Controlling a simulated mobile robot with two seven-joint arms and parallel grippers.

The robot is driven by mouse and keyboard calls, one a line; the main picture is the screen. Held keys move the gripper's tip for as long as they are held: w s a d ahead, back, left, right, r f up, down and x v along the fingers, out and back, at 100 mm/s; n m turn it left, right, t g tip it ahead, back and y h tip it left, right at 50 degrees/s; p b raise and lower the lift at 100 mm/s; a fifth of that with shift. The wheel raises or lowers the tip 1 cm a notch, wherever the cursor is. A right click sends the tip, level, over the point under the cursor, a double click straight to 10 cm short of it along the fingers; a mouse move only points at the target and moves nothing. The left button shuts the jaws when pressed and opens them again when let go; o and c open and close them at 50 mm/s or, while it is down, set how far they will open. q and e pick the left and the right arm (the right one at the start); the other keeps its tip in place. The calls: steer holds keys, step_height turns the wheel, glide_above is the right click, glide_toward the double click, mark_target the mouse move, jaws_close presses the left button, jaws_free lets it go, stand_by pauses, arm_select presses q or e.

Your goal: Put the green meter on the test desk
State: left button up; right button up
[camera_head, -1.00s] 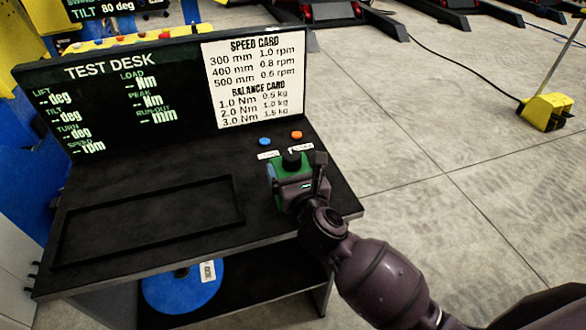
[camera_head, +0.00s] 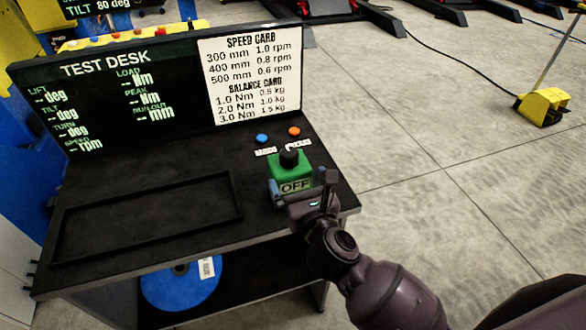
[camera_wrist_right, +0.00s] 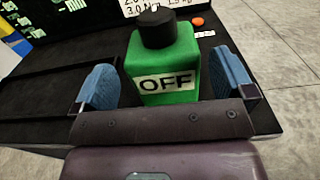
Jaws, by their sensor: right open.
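The green meter (camera_head: 291,169) has a black knob on top and a white OFF label on its front. It stands upright on the right part of the black test desk (camera_head: 150,172), in front of the blue and orange buttons. My right gripper (camera_head: 302,192) is at the desk's right front, just in front of the meter. In the right wrist view the meter (camera_wrist_right: 166,66) stands between and beyond the two blue fingertips (camera_wrist_right: 168,82), with gaps on both sides; the gripper is open. My left gripper is not in view.
An empty rectangular frame (camera_head: 238,190) lies on the desk's left part. A display panel (camera_head: 110,100) with a speed card (camera_head: 255,75) stands at the back. A blue disc (camera_head: 180,290) sits on the shelf below. Open floor lies to the right.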

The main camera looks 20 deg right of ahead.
steer(key=s, duration=0.6)
steer(key=shift+s+d, duration=0.15)
steer(key=shift+s, duration=0.15)
steer(key=s+d+f+m+g, duration=0.2)
steer(key=s+d+f+m, duration=0.2)
steer(key=f+m, duration=0.3)
steer(key=s+d+f+m+g, duration=0.2)
steer(key=s+d+f+m, duration=0.2)
steer(key=m, duration=1.2)
steer(key=s+d+f+m+g, duration=0.3)
steer(key=s+d+f+m, duration=0.1)
steer(key=f+m, duration=0.7)
steer(key=shift+s+d+m+h, duration=0.25)
steer(key=shift+d+m+h, duration=0.2)
steer(key=shift+m, duration=0.25)
steer(key=shift+r, duration=0.1)
